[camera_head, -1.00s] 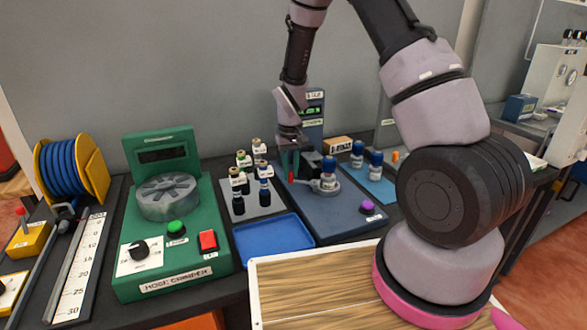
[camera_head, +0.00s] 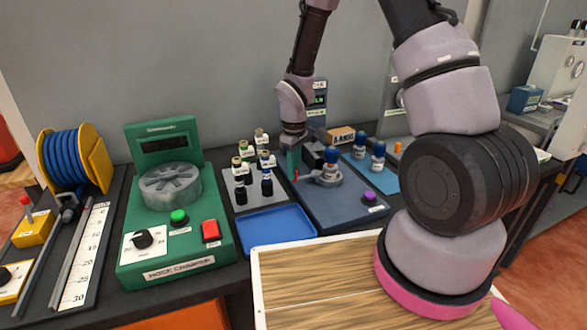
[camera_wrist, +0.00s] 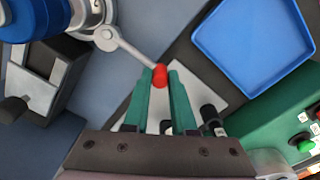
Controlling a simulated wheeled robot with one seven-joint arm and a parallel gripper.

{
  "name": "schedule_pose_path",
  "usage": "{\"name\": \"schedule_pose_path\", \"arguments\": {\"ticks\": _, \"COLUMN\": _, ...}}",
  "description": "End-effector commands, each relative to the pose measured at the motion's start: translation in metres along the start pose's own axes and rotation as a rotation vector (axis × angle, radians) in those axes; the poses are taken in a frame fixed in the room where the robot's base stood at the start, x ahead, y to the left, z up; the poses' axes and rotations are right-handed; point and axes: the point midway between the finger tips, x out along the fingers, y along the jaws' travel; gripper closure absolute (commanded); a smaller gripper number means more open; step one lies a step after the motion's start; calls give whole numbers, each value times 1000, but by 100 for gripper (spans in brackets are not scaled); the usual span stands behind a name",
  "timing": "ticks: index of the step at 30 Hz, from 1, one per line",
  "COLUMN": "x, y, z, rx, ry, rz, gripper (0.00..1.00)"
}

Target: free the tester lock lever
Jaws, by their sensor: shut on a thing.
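The tester (camera_head: 340,208) is a dark blue base with a green-lit display behind it and a purple button at its front right. A blue-capped vial (camera_head: 331,156) stands in its grey round holder. The lock lever (camera_wrist: 131,52) is a thin silver arm running from the holder to a red knob (camera_wrist: 160,75). My gripper (camera_head: 295,178) is at the tester's left side, beside the holder. In the wrist view, the green fingers of my gripper (camera_wrist: 161,82) are closed on the red knob, which shows at their tips. The lever's latch is not clear to see.
A blue tray (camera_head: 275,232) lies in front left of the tester. Several vials stand on a grey rack plate (camera_head: 243,204) to the left, close to my gripper. A green machine (camera_head: 170,240) stands further left. More blue-capped vials stand on a light blue mat (camera_head: 375,180) at right.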

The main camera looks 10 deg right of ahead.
Motion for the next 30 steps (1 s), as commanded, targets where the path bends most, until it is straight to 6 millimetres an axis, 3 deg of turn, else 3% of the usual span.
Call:
{"name": "schedule_pose_path", "arguments": {"ticks": 14, "x": 0, "y": 0, "z": 1, "rx": -11, "ry": 0, "rz": 0, "gripper": 100}}
{"name": "schedule_pose_path", "arguments": {"ticks": 15, "x": 0, "y": 0, "z": 1, "rx": -11, "ry": 0, "rz": 0, "gripper": 63}}
{"name": "schedule_pose_path", "arguments": {"ticks": 25, "x": -2, "y": 0, "z": 1, "rx": -10, "ry": 1, "rz": 0, "gripper": 63}}
{"name": "schedule_pose_path", "arguments": {"ticks": 30, "x": -21, "y": 0, "z": 0, "rx": -9, "ry": 4, "rz": 2, "gripper": 63}}
